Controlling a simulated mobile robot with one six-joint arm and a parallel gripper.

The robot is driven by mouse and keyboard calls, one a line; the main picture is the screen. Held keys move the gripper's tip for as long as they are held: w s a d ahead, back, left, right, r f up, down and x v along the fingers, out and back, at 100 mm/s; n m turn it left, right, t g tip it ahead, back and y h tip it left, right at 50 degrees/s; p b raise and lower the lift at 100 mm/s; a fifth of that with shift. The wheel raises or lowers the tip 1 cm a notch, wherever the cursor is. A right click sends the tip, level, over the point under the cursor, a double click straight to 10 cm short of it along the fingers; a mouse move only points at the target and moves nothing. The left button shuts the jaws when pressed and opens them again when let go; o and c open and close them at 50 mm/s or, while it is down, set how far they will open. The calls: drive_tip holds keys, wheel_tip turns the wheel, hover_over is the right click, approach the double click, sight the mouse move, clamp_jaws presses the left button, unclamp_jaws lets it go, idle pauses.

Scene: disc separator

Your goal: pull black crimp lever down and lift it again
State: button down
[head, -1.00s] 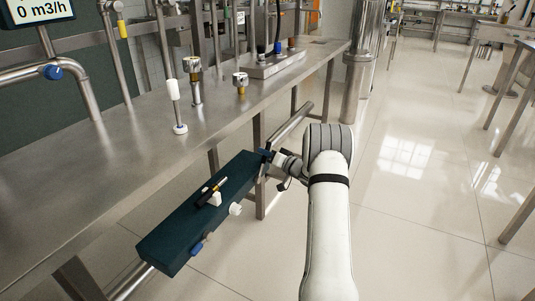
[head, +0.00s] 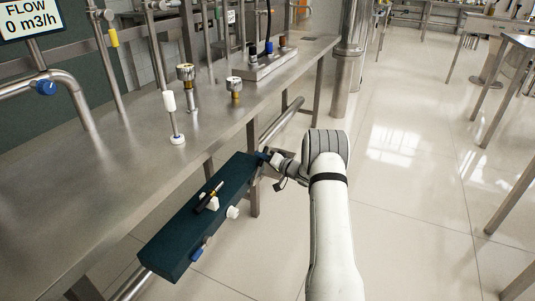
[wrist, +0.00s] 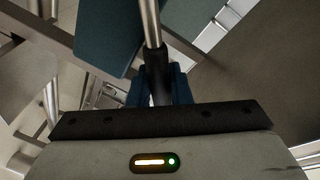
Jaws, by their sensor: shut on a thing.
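My gripper (head: 266,157) is at the far end of a long dark teal box (head: 185,235) beside the steel bench. In the wrist view, the blue fingers of my gripper (wrist: 159,88) are shut on the black grip of the crimp lever (wrist: 158,78). A bare steel rod runs on from the grip, past the edge of the teal box (wrist: 105,35). The lever's pivot is hidden in both views. In the head view the lever itself cannot be made out at the gripper.
The bench (head: 110,190) carries valves and pipes to the left. Open tiled floor (head: 410,200) lies to the right.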

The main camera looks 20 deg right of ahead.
drive_tip(key=shift+d+f, duration=0.2)
drive_tip(key=shift+d, duration=0.15)
drive_tip(key=c, duration=1.6)
unclamp_jaws()
drive_tip(key=shift+s, duration=0.1)
drive_tip(key=shift+o, duration=1.2)
drive_tip(key=shift+a+r, duration=0.1)
drive_tip(key=shift+a, duration=0.05)
drive_tip(key=shift+a, duration=0.1)
